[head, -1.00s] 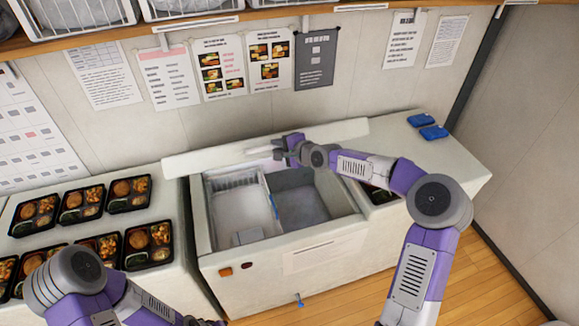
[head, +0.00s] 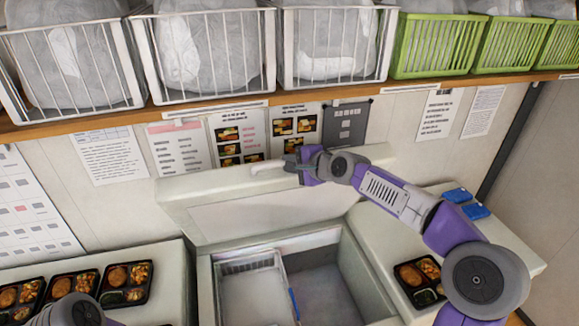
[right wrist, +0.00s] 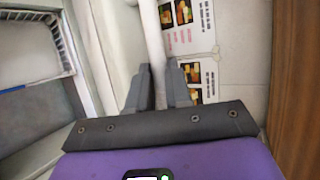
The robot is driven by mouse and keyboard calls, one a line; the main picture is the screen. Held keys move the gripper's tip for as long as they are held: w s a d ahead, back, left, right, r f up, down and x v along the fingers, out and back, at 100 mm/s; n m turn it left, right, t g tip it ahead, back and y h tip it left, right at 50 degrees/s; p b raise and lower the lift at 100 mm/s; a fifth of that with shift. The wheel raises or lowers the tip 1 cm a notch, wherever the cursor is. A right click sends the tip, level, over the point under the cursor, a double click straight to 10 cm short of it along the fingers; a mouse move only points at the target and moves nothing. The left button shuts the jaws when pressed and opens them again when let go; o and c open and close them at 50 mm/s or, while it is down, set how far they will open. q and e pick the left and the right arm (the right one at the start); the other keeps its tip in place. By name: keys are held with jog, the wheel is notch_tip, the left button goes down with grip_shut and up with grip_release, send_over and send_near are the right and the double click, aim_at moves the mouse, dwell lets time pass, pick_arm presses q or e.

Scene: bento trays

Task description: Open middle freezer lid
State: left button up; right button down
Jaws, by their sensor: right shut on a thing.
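The middle freezer (head: 206,290) stands in the centre of the head view, with its white lid (head: 180,205) raised and tilted up toward the back wall. The inside of the freezer shows, with a white basket (head: 246,290) at the left and a grey compartment at the right. My right gripper (head: 290,166) is at the lid's upper part, shut on the white bar handle (head: 268,168). In the right wrist view the handle (right wrist: 152,45) runs between the two fingers. Of my left arm only a bit shows at the bottom left; its gripper is out of view.
Bento trays (head: 125,284) stand on the left counter, and another bento tray (head: 420,280) is on the right counter. Blue items (head: 466,202) lie at the right. A shelf (head: 330,92) with white and green baskets hangs above the lid.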

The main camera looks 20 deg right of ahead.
jog(key=shift+w, duration=0.25)
pick_arm(q)
jog(key=shift+w, duration=0.45)
pick_arm(e)
jog(key=shift+r, duration=0.1)
jog(key=c, duration=1.1)
grip_release()
jog(key=shift+o, duration=0.2)
